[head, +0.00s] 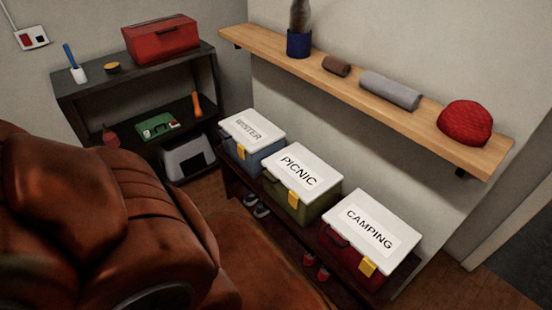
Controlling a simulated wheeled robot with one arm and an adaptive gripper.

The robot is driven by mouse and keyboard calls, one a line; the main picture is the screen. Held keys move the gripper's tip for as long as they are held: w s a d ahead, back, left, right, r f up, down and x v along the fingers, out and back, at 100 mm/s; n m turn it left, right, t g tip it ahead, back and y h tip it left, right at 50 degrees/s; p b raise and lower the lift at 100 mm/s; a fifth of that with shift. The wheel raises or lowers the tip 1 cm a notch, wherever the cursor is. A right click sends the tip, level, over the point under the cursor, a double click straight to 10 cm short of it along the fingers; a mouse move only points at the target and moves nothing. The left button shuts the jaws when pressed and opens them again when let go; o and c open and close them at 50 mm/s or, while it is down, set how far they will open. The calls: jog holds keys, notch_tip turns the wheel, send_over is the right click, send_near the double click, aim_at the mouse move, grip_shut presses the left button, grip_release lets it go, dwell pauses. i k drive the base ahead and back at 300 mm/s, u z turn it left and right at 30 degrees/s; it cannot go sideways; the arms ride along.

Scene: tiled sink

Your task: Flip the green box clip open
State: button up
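The green box (285,206) stands in the middle of a row of three on a low dark bench. Its white lid (302,168) reads PICNIC and lies flat on the box. A yellow clip (294,199) sits at the front, below the lid's edge. The clip is small here, and I cannot tell for sure whether it is latched. My gripper is not in view.
A blue WINTER box (262,161) and a red CAMPING box (346,262) flank it, both with yellow clips. Shoes (257,206) sit beneath. A brown leather seat (95,215) fills the left foreground. A wooden wall shelf (400,118) overhangs behind. Some floor (250,262) shows between.

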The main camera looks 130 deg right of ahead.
aim_at(293, 199)
jog(key=z, duration=4.75)
jog(key=i, duration=1)
jog(key=z, duration=0.25)
